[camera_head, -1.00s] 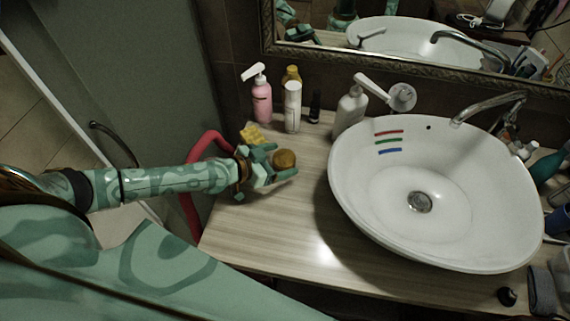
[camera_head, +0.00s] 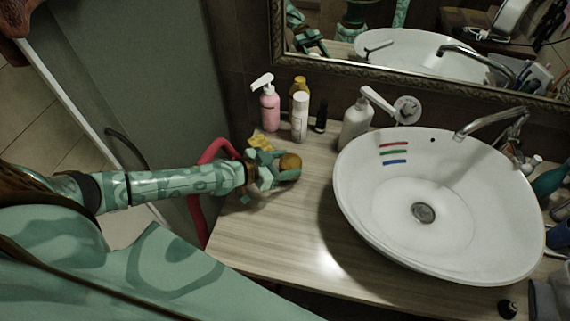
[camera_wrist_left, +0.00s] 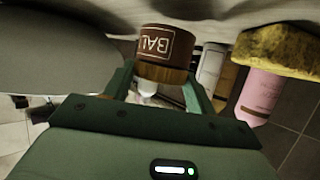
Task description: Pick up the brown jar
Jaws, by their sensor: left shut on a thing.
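The brown jar (camera_head: 290,161) is on the wooden counter, left of the basin, with its round brown top showing in the head view. In the left wrist view the jar (camera_wrist_left: 166,45) shows a dark brown label with the letters "BAL". My left gripper (camera_head: 286,168) is shut on the jar, with a finger on each side of it. In the left wrist view the fingers (camera_wrist_left: 157,88) reach up to the jar's sides. I cannot tell whether the jar touches the counter. My right gripper is not in view.
A yellow sponge (camera_head: 260,143) lies just behind my left gripper. A pink pump bottle (camera_head: 269,110), a white bottle (camera_head: 300,118) and a white dispenser (camera_head: 356,125) stand by the wall. The white basin (camera_head: 365,215) is to the right. The front counter (camera_head: 270,240) is clear.

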